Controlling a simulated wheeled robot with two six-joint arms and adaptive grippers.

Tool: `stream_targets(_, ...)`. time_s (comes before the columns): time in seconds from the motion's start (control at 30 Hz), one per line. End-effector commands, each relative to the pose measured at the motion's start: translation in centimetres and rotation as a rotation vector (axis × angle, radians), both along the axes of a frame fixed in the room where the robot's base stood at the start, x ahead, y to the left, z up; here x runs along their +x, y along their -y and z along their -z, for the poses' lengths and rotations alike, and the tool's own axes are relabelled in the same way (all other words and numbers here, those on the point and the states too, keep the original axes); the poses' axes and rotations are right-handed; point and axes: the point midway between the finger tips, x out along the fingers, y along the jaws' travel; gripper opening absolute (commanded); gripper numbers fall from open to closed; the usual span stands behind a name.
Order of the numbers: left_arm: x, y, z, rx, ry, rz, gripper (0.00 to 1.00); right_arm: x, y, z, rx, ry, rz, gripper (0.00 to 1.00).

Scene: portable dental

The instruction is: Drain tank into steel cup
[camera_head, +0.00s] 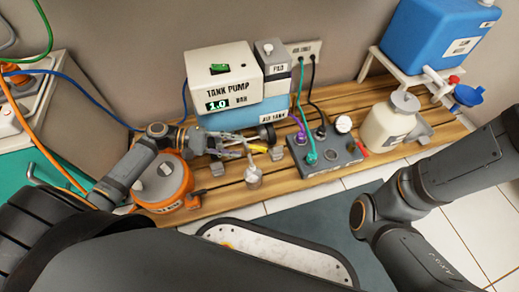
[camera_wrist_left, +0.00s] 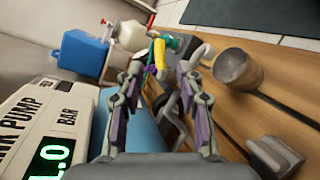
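The blue air tank (camera_head: 264,114) lies under the tank pump in the head view, and its blue side shows in the left wrist view (camera_wrist_left: 146,134). A yellow lever (camera_wrist_left: 158,54), which looks like a drain valve handle, shows between my left fingertips. The steel cup (camera_wrist_left: 238,68) stands on the slatted wood to the right of the fingers; it also shows in the head view (camera_head: 253,176). My left gripper (camera_head: 243,147) is open in front of the tank, its fingers (camera_wrist_left: 160,72) spread either side of the lever with gaps visible. My right gripper is out of view.
The tank pump (camera_head: 222,78) reads 1.0 bar. A grey control box (camera_head: 325,156) with hoses stands right of the cup. An orange round canister (camera_head: 162,184) sits by my left arm. A white bottle (camera_head: 388,124) and blue container (camera_head: 433,35) stand further right.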

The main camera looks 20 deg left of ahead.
Motion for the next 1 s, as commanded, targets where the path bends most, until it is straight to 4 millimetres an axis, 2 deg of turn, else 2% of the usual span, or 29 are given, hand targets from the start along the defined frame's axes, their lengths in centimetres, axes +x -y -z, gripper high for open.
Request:
stream_targets(0.03, 0.2, 0.5, 0.4, -0.002, 0.005, 0.0, 0.37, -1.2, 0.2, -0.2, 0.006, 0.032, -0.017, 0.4)
stream_targets(0.07, 0.3, 1.1, 0.8, -0.002, 0.006, 0.0, 0.37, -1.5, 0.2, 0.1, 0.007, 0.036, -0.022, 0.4)
stream_targets(0.1, 0.7, 2.1, 1.3, -0.005, 0.008, 0.001, 0.37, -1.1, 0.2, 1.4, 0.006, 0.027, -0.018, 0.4)
stream_targets(0.2, 1.3, 4.3, 1.7, -0.006, 0.007, 0.0, 0.37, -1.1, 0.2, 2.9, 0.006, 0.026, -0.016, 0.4)
stream_targets(0.4, 2.1, 7.1, 1.9, -0.002, 0.006, 0.0, 0.37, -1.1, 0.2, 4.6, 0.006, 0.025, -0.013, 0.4)
stream_targets(0.77, 2.3, 7.9, 1.8, 0.002, 0.003, -0.001, 0.37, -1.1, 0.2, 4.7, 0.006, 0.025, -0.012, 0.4)
stream_targets(1.0, 2.3, 7.9, 1.8, 0.002, 0.003, -0.001, 0.07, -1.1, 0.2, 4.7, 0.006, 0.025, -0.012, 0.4)
